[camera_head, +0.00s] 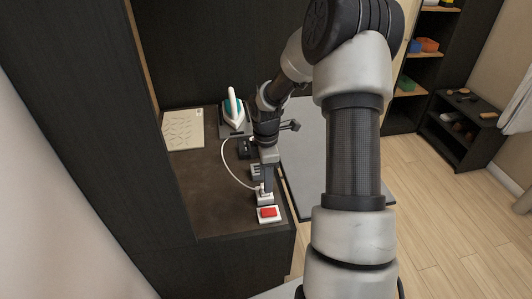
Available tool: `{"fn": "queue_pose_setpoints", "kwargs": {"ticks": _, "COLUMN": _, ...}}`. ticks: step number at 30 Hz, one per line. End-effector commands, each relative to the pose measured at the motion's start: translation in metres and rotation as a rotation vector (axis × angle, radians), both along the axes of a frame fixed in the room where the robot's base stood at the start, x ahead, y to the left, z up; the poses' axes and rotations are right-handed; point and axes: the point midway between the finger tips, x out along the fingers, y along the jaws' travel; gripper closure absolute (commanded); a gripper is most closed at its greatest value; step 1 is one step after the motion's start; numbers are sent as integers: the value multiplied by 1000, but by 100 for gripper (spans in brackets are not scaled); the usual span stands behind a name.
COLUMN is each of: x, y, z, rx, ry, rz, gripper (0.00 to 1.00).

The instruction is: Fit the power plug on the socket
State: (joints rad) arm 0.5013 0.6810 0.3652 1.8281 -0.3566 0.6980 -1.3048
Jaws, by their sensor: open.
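My gripper (264,184) points down over the dark countertop, low at its front right part. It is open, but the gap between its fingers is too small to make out. A small white block (265,199) sits right at the fingertips, and a white cord (231,174) curves along the counter to it. This looks like the power plug, possibly on or beside a socket; I cannot tell whether it is seated. Just in front is a white plate with a red top (268,213). The gripper partly hides the plug area.
A white and teal iron (233,106) stands at the back of the counter (205,195), near a pale patterned board (183,130). A grey board (312,150) lies to the right. The counter's left and middle are clear. Shelves (462,120) stand far right.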

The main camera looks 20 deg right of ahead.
Motion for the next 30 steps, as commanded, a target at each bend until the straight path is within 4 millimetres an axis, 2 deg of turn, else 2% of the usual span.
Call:
{"fn": "queue_pose_setpoints", "kwargs": {"ticks": 1, "x": 1, "y": -1, "z": 13, "rx": -2, "ry": -6, "rz": -1, "gripper": 57}}
{"fn": "queue_pose_setpoints", "kwargs": {"ticks": 9, "x": 1, "y": -1, "z": 80, "rx": -3, "ry": -6, "rz": -1, "gripper": 57}}
{"fn": "queue_pose_setpoints", "kwargs": {"ticks": 15, "x": 1, "y": 0, "z": 123, "rx": -2, "ry": -6, "rz": 1, "gripper": 57}}
{"fn": "queue_pose_setpoints", "kwargs": {"ticks": 21, "x": 1, "y": 0, "z": 147, "rx": -2, "ry": -3, "rz": 0, "gripper": 57}}
{"fn": "queue_pose_setpoints", "kwargs": {"ticks": 27, "x": 0, "y": 0, "z": 153, "rx": -1, "ry": -1, "rz": 0, "gripper": 57}}
{"fn": "queue_pose_setpoints", "kwargs": {"ticks": 30, "x": -3, "y": 7, "z": 161, "rx": -14, "ry": -12, "rz": -19, "gripper": 57}}
